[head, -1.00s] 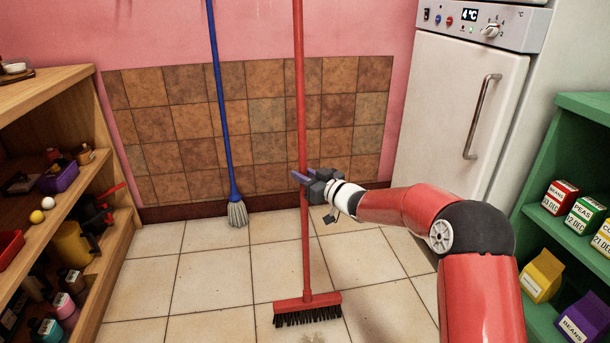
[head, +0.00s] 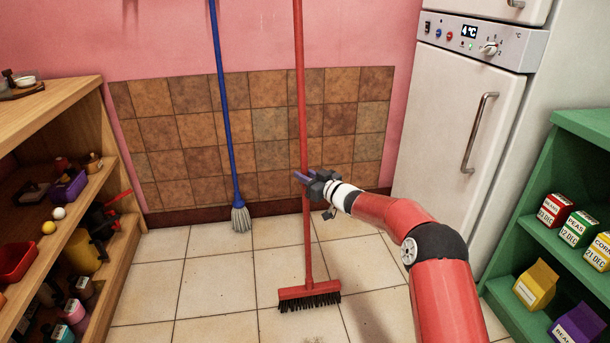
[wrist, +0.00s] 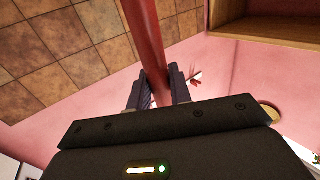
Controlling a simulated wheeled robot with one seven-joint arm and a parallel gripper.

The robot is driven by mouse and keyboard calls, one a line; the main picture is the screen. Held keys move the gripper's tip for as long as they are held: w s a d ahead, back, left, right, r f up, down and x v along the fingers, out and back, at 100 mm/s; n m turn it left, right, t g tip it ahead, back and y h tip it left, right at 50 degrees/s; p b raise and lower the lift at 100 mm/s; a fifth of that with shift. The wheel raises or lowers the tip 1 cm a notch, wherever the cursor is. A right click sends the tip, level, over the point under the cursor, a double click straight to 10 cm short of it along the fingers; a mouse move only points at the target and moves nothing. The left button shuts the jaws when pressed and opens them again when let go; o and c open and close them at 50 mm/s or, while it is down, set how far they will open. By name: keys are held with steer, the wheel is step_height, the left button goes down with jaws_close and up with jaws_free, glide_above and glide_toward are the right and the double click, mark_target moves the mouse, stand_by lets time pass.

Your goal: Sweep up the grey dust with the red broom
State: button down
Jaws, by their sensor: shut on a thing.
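The red broom (head: 301,110) stands almost upright, its long handle rising out of the top of the head view. Its wide red head with dark bristles (head: 310,303) is at or just above the tiled floor; I cannot tell if it touches. My gripper (head: 304,177) is shut around the handle about midway up the visible part. In the wrist view the two dark fingers (wrist: 160,90) sit on either side of the red handle (wrist: 149,38). A faint smudge (head: 312,339) shows at the bottom edge of the head view; I cannot tell if it is the grey dust.
A blue mop (head: 224,110) leans on the tiled wall behind, left of the broom. A wooden shelf (head: 120,240) with bottles and bowls stands at left. A white fridge (head: 455,120) and a green shelf (head: 580,122) with boxes stand at right. The floor (head: 215,285) between is clear.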

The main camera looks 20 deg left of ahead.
steer(key=s+d+b, duration=0.3)
steer(key=s+d, duration=0.3)
steer(key=s, duration=0.5)
steer(key=s+d+b, duration=0.3)
steer(key=s+d, duration=0.3)
steer(key=s, duration=0.5)
steer(key=s+d+b, duration=0.3)
steer(key=s+d, duration=0.3)
steer(key=s, duration=0.4)
steer(key=shift+s+f, duration=0.2)
steer(key=shift+s, duration=0.2)
stand_by(1.1)
